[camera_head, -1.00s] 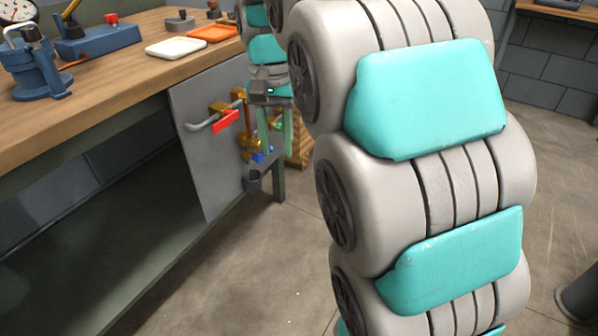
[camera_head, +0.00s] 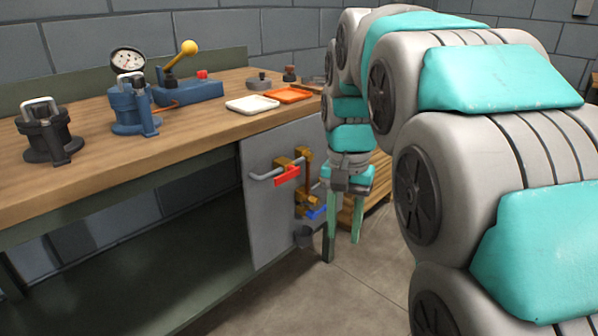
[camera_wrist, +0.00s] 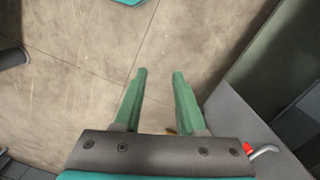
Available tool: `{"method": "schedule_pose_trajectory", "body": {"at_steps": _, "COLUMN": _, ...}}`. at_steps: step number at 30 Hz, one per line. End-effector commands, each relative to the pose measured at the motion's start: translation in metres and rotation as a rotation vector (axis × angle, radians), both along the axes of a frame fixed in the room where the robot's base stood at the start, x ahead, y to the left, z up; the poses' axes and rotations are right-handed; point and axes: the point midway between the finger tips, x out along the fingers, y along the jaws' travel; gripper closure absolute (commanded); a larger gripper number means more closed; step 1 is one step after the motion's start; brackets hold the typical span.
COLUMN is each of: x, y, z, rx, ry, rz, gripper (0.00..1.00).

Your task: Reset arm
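My gripper (camera_head: 343,225) hangs pointing down beside the right end of the workbench, in front of a grey side panel with valves. Its two green fingers are apart with nothing between them. The wrist view also shows the open fingers (camera_wrist: 158,95) above bare concrete floor. My grey and teal arm fills the right of the head view and hides part of the room behind it.
The grey panel (camera_head: 262,215) carries brass valves, a red handle (camera_head: 287,176) and a blue handle (camera_head: 317,212). On the wooden bench (camera_head: 190,140) stand a black casing (camera_head: 48,135), a blue casing with gauge (camera_head: 132,105), a lever box (camera_head: 190,92), a white tray (camera_head: 252,105) and an orange tray (camera_head: 289,95). A wooden crate (camera_head: 375,195) stands behind my gripper.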

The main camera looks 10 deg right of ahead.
Motion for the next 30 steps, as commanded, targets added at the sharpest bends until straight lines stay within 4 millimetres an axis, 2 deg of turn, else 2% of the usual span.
{"method": "schedule_pose_trajectory", "body": {"at_steps": 5, "x": -0.027, "y": 0.002, "z": -0.013, "rx": 0.005, "ry": 0.010, "rz": 0.060, "gripper": 0.60}}
{"method": "schedule_pose_trajectory", "body": {"at_steps": 15, "x": -0.143, "y": 0.010, "z": -0.077, "rx": 0.033, "ry": 0.056, "rz": 0.340, "gripper": 0.60}}
{"method": "schedule_pose_trajectory", "body": {"at_steps": 21, "x": -0.202, "y": 0.014, "z": -0.115, "rx": 0.052, "ry": 0.079, "rz": 0.494, "gripper": 0.60}}
{"method": "schedule_pose_trajectory", "body": {"at_steps": 25, "x": -0.223, "y": 0.015, "z": -0.129, "rx": 0.057, "ry": 0.086, "rz": 0.555, "gripper": 0.60}}
{"method": "schedule_pose_trajectory", "body": {"at_steps": 30, "x": -0.231, "y": 0.015, "z": -0.135, "rx": 0.058, "ry": 0.086, "rz": 0.581, "gripper": 0.60}}
